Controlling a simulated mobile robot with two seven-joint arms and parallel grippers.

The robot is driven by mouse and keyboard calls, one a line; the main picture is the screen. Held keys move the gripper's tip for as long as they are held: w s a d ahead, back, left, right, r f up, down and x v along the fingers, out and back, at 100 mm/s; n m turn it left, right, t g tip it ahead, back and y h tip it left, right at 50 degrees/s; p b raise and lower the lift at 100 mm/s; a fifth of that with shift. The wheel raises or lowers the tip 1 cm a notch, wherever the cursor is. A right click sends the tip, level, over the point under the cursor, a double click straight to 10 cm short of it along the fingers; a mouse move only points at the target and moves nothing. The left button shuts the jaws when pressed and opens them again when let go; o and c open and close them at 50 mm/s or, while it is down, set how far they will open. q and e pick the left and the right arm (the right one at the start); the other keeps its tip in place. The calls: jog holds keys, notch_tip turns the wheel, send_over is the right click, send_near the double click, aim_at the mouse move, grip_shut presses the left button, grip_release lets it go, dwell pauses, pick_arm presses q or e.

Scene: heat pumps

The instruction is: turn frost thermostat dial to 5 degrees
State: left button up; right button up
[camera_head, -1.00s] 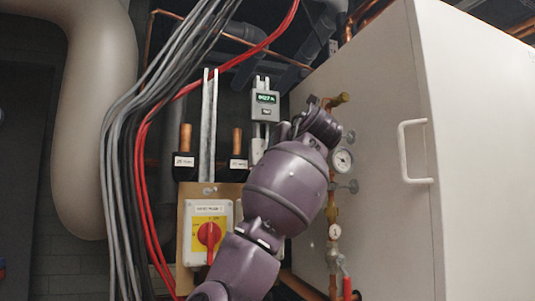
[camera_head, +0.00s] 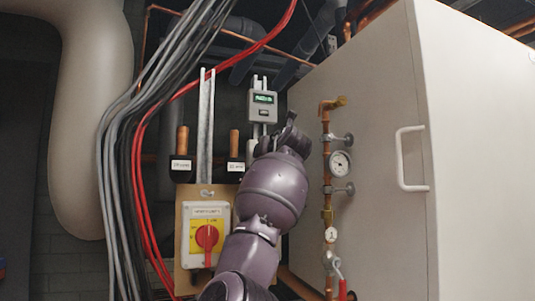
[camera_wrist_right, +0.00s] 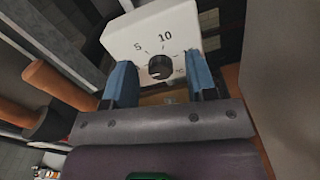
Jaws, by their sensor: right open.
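The frost thermostat (camera_wrist_right: 140,32) is a white box with a black dial (camera_wrist_right: 160,67) in the right wrist view. The marks 5 and 10 show above the dial, and another mark at its right is partly covered. I cannot tell which mark the dial points to. My right gripper (camera_wrist_right: 160,76) is open, its blue fingers on either side of the dial and apart from it. In the head view my right arm (camera_head: 274,190) rises from the bottom, and its wrist hides the fingers and most of the thermostat. My left gripper is in neither view now.
A grey box with a green display (camera_head: 262,106) is above my right wrist. Copper pipework with gauges (camera_head: 340,163) and a white cabinet (camera_head: 380,90) are at the right. Cables (camera_head: 120,150) hang at the left.

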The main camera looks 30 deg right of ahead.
jog(key=shift+c, duration=0.2)
jog(key=c, duration=0.9)
jog(key=m+b, duration=0.4)
jog(key=m, duration=0.7)
jog(key=shift+m, duration=0.3)
jog(key=shift+b, duration=0.3)
jog(key=shift+d, duration=0.1)
